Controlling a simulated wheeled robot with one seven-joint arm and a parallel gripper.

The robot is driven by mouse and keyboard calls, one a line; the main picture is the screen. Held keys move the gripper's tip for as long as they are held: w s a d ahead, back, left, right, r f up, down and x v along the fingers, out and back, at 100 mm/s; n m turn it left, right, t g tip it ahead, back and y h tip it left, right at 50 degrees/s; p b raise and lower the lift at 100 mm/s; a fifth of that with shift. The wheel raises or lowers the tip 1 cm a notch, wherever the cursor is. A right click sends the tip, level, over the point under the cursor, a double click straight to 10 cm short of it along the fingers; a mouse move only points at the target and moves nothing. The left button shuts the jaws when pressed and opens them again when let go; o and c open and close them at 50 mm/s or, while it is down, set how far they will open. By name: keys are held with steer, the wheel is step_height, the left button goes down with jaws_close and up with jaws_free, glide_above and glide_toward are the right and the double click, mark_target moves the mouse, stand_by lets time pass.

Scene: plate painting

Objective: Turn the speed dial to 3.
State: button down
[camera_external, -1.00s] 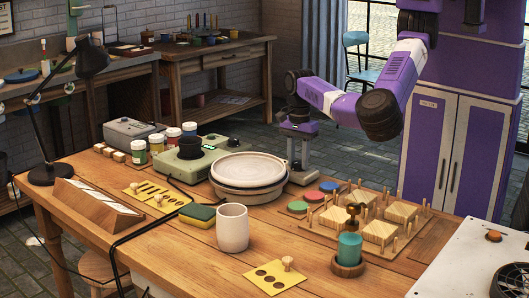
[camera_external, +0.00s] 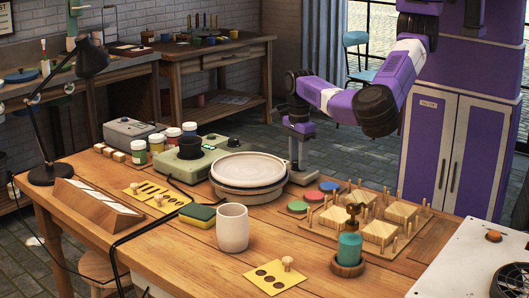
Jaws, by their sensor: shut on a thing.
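My gripper (camera_external: 299,172) points straight down just right of the round pale plate (camera_external: 248,166) on its turntable (camera_external: 246,190). Its fingers are close together, shut on the speed dial at a low grey base (camera_external: 303,181) beside the turntable. The fingers cover the dial, so its pointer, its numbers and its setting cannot be read.
A green device (camera_external: 187,168) with a dark cup and paint jars stands left of the turntable. Coloured discs (camera_external: 297,207) and a wooden rack (camera_external: 325,226) lie to the right. A white mug (camera_external: 232,228) and a yellow-green sponge (camera_external: 197,215) stand in front.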

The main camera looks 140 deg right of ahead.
steer(key=c, duration=1)
jaws_free()
step_height(320, 180, up, 8)
steer(key=shift+f, duration=0.1)
